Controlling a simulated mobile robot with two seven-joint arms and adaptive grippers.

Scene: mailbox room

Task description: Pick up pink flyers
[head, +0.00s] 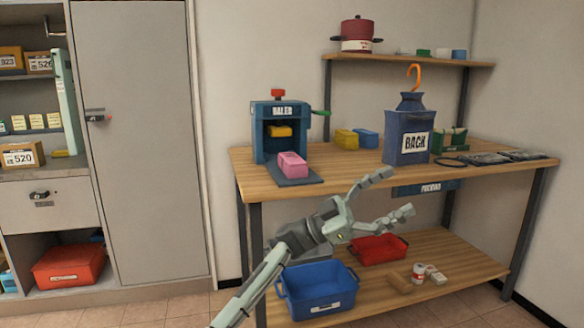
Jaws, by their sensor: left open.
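No flyers can be made out for certain. The one pink thing in view is a block-shaped pink item (292,165) on a dark plate (300,182) in front of the blue machine, on the left part of the wooden table. I cannot tell whether it is a stack of flyers. My left gripper (391,194) is open and empty, in front of the table's front edge, to the right of and lower than the pink item, apart from it. My right gripper is not in the view.
A blue machine (265,130) stands behind the pink item. A blue "BACK" container (408,130) with an orange hook stands on the table (350,175). A blue bin (318,290) and a red bin (378,250) sit on the lower shelf. A grey cabinet (150,150) stands at left.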

